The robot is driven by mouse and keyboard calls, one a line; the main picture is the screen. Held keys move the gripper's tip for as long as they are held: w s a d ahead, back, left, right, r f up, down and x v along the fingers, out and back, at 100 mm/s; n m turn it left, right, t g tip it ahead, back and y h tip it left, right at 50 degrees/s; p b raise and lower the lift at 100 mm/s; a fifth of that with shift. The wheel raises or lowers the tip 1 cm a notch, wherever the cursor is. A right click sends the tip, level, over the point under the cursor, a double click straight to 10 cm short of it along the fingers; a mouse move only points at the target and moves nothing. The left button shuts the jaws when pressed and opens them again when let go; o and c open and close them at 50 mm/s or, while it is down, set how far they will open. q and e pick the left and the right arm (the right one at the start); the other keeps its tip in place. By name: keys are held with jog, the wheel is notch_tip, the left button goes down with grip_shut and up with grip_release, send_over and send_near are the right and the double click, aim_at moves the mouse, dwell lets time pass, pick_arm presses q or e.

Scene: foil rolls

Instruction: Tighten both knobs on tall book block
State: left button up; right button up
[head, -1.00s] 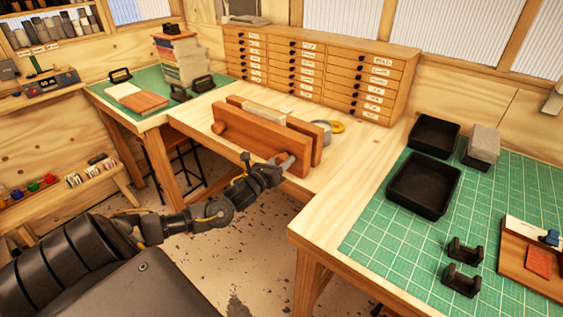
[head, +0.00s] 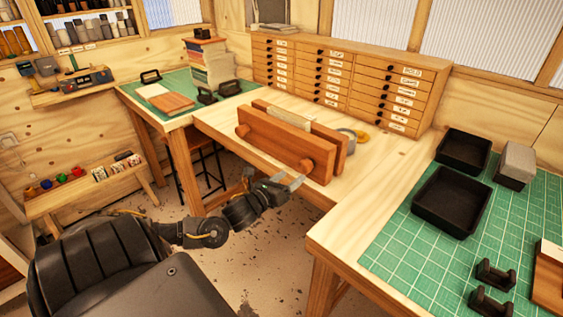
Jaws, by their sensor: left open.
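A wooden press with two reddish-brown boards (head: 273,140) stands on the pale wooden bench, and a pale book block (head: 287,119) sits between the boards. Two round wooden knobs are on the front board: the left knob (head: 243,131) and the right knob (head: 306,165). My left gripper (head: 290,183) is open and empty, just below and left of the right knob, in front of the press. It appears apart from the knob. My right gripper is not in view.
A grey and yellow roll (head: 352,134) lies behind the press. A drawer cabinet (head: 340,80) stands at the back. Black trays (head: 448,200) and black holders (head: 492,275) sit on the green mat (head: 400,240) at right. A book stack (head: 212,65) stands at back left.

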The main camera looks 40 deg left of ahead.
pick_arm(q)
jog(key=shift+s+d, duration=0.1)
jog(key=shift+s, duration=1.65)
